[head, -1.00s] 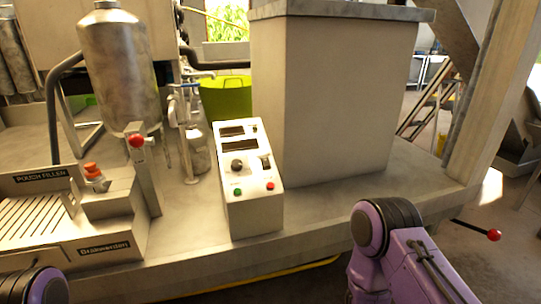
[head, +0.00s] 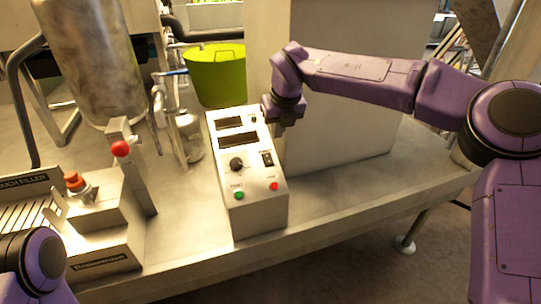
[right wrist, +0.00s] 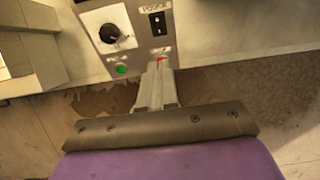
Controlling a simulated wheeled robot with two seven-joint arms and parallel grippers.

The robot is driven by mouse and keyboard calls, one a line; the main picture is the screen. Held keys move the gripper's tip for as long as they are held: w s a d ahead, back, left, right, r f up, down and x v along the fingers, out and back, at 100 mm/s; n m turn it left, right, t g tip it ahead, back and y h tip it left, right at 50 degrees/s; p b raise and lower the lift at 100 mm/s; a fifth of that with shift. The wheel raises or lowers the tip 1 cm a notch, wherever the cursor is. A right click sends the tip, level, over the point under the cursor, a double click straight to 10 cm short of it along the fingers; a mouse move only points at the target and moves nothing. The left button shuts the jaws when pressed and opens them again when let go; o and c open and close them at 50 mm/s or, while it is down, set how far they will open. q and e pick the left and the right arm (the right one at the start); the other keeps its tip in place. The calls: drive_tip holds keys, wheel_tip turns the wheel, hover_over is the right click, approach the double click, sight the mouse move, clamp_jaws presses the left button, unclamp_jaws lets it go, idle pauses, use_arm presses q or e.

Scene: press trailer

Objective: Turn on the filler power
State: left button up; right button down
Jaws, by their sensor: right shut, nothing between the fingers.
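The filler control box (head: 262,218) is a pale sloped panel on the metal bench. It carries a black rocker switch (head: 267,159), a black knob (head: 237,164), a green button (head: 239,195) and a red button (head: 274,186). In the right wrist view the switch (right wrist: 157,23) sits under a "POWER" label. My right gripper (head: 281,130) is shut and empty, pointing down by the box's upper right edge in the head view. In the right wrist view its fingertips (right wrist: 160,66) overlap the red button and point towards the switch; contact cannot be told. My left gripper is out of view.
The pouch filler (head: 105,215) with its red-knobbed lever stands left of the box. A metal tank (head: 85,60) and a green tub (head: 215,75) are behind. A large pale cabinet (head: 340,140) stands close on the right. The bench front right of the box is clear.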

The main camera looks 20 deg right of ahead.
sight(270, 164)
drive_tip(key=p+x, duration=0.3)
drive_tip(key=x, duration=1.1)
drive_tip(key=shift+f+p, duration=0.1)
drive_tip(key=shift+p, duration=0.3)
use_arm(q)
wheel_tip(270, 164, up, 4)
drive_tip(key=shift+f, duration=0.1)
use_arm(e)
drive_tip(key=shift+d+f+b, duration=0.1)
drive_tip(key=shift+f+b, duration=0.1)
drive_tip(key=shift+b, duration=0.15)
drive_tip(key=b, duration=0.2)
drive_tip(key=f+t+b, duration=0.1)
drive_tip(key=b, duration=0.1)
drive_tip(key=shift+s+b, duration=0.2)
drive_tip(key=shift+b, duration=0.15)
drive_tip(key=shift+r+p, duration=0.25)
drive_tip(key=shift+p, duration=0.1)
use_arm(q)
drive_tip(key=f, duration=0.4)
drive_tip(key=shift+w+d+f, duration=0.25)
use_arm(e)
drive_tip(key=shift+w+r+p, duration=0.3)
drive_tip(key=shift+r+p, duration=0.35)
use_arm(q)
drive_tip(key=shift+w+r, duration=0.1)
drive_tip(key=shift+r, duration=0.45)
